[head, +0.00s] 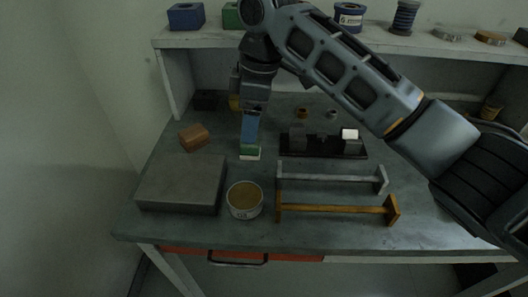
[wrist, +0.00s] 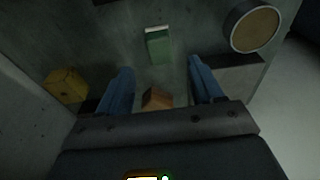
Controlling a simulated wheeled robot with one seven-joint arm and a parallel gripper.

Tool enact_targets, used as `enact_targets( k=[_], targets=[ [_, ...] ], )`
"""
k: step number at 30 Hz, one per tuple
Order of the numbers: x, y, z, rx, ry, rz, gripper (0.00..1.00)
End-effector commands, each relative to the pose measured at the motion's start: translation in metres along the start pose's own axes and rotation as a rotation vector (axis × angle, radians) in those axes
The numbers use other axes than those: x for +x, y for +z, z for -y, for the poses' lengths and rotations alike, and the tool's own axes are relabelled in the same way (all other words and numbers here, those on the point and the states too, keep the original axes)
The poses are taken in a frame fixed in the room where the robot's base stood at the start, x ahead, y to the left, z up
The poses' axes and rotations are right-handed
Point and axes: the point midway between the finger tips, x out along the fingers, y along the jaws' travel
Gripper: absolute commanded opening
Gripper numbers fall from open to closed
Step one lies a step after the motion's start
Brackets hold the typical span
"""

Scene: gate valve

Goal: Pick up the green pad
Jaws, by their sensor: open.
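The green pad (head: 250,150) lies on the grey bench top, green above with a white lower edge. It also shows in the wrist view (wrist: 158,46), just beyond the fingertips and close to midway between them. My gripper (head: 250,141) points down with its blue fingers at the pad's back side in the head view, partly covering it. In the wrist view my gripper (wrist: 160,64) has its two fingers wide apart, with nothing held between them. I cannot tell the exact height of the fingertips above the bench.
A grey slab (head: 180,184) and a round tin (head: 244,199) stand in front of the pad. A brown block (head: 194,137) lies to its left. Grey (head: 330,178) and orange (head: 335,209) handle bars lie to the right. A shelf (head: 420,46) runs along the back.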

Motion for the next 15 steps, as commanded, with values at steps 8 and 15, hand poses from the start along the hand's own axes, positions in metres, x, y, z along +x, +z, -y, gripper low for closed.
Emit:
enact_targets(
  k=[8,15],
  targets=[
    [0.03,0.004,0.001,0.001,-0.001,0.002,0.66],
    [0.06,0.006,0.001,0.0,-0.001,0.002,0.66]
  ],
)
